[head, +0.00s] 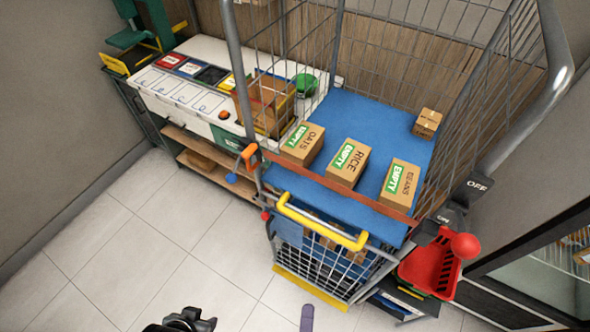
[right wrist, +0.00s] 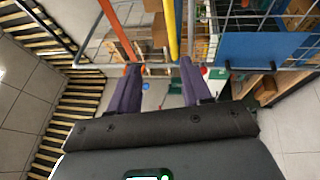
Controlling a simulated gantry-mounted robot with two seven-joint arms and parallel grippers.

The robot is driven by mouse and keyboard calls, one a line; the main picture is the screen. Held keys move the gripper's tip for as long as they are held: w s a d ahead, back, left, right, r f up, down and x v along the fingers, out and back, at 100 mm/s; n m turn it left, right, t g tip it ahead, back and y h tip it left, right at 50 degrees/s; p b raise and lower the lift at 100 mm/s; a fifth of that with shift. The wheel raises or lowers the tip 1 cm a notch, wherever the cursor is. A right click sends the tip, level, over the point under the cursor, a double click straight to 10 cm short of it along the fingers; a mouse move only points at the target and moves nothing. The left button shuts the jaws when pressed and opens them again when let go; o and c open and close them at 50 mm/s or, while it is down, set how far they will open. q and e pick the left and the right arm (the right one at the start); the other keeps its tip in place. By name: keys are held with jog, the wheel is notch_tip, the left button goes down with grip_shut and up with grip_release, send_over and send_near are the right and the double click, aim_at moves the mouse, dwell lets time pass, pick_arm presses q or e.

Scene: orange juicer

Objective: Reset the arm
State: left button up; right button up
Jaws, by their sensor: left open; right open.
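My left gripper (head: 182,321) shows as a black, partly cut-off shape at the bottom edge of the head view, over the tiled floor. It is open, and nothing is seen in it. My right gripper (right wrist: 158,68) has two purple fingers spread apart in the right wrist view, with nothing held between them. One purple finger of it (head: 307,318) shows at the bottom of the head view, in front of the cart. A yellow bar (right wrist: 173,30) lies beyond the fingertips. No orange juicer is seen in either view.
A wire cage trolley (head: 330,92) has a blue deck with boxes marked OATS (head: 303,143), RICE (head: 348,163) and BEANS (head: 400,187). A yellow-handled cart (head: 320,229) stands before it. A white workbench (head: 165,95) stands left. Floor at left is clear.

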pick_arm(q)
notch_tip(320, 180, up, 10)
jog(key=p, duration=1)
pick_arm(e)
jog(key=w+d+r+m+g+y, duration=0.1)
jog(key=w+d+r+m+g, duration=0.35)
jog(key=d+r, duration=0.4)
jog(key=w+d+r+m+g+y, duration=0.25)
jog(key=d+r+m+g, duration=0.35)
jog(key=d, duration=0.4)
jog(key=s+m+g, duration=0.5)
jog(key=s+g, duration=0.1)
jog(key=s, duration=0.3)
pick_arm(q)
notch_tip(320, 180, down, 57)
jog(key=b, duration=5.7)
jog(key=shift+f, duration=0.15)
pick_arm(e)
notch_tip(320, 180, down, 57)
jog(key=shift+s+f+h, duration=0.15)
jog(key=shift+f+h, duration=0.05)
jog(key=shift+h, duration=0.25)
jog(key=shift+d+r, duration=0.1)
